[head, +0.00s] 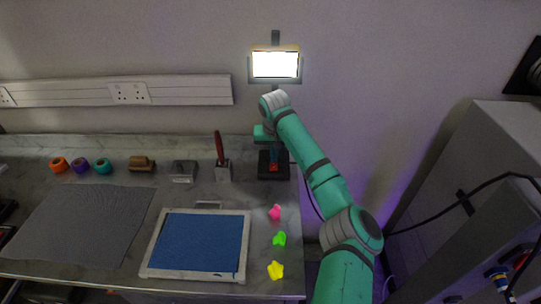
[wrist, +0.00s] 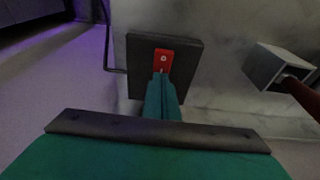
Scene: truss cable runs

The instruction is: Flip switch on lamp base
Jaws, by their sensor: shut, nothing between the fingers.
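The lamp's dark square base (head: 283,158) stands at the back right of the bench, with its lit white panel (head: 275,65) above. A red switch (wrist: 163,60) with a white mark sits on the dark base (wrist: 187,68) in the wrist view. It also shows as a small red patch in the head view (head: 273,168). My gripper (wrist: 161,75) is shut and empty, its fingertips at the switch's near edge. I cannot tell whether they touch it. In the head view my gripper (head: 273,158) is over the base, partly hidden by my arm.
Left of the base is a grey holder (head: 223,173) with a red-handled tool (head: 219,148). A blue-faced framed tray (head: 198,243) lies in front, beside pink, green and yellow pieces (head: 279,239). Tape rolls (head: 80,165) stand at the back left. A grey cabinet (head: 480,190) is at right.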

